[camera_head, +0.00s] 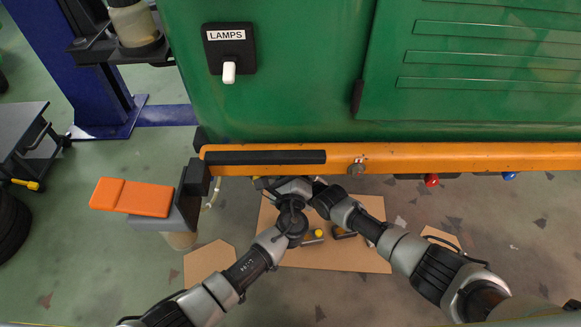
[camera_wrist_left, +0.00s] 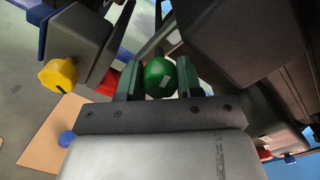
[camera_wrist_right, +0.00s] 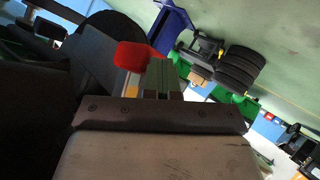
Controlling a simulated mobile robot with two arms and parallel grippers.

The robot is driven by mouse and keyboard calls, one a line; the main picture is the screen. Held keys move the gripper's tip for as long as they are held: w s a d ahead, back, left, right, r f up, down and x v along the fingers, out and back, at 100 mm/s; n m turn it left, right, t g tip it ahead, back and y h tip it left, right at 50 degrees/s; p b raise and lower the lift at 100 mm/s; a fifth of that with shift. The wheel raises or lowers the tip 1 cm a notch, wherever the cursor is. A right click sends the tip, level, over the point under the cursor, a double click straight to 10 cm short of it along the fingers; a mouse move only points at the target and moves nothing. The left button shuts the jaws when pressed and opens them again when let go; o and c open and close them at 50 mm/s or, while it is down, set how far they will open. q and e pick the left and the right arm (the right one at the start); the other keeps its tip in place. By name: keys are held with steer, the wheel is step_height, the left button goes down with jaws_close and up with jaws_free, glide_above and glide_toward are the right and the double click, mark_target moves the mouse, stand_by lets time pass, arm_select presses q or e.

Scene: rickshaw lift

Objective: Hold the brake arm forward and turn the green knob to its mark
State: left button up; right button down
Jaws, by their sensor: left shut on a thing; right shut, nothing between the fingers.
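The round green knob (camera_wrist_left: 158,77), with a pale patch on its face, sits between the fingers of my left gripper (camera_wrist_left: 160,82) in the left wrist view. That gripper is shut on it. My right gripper (camera_wrist_right: 162,80) is shut and empty. A red block-like tip (camera_wrist_right: 138,57) lies right beside its fingers in the right wrist view; I cannot tell whether they touch or whether it belongs to the brake arm. In the head view both grippers are close together at the lower edge of the orange beam (camera_head: 450,157), which hides the knob. No mark for the knob can be made out.
A yellow knob (camera_wrist_left: 59,76) and a blue knob (camera_wrist_left: 67,139) are near my left gripper. A green body panel with a lamps switch (camera_head: 229,72) rises above the beam. An orange pad (camera_head: 132,197) juts out at left. Cardboard (camera_head: 350,254) lies on the floor below.

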arm_select(q)
steer(key=shift+s+f+m, duration=0.1)
steer(key=shift+f+m, duration=0.1)
steer(key=shift+m, duration=0.5)
steer(key=o, duration=0.9)
steer(key=shift+r, duration=0.15)
steer(key=s, duration=1.2)
steer(key=shift+a, duration=0.15)
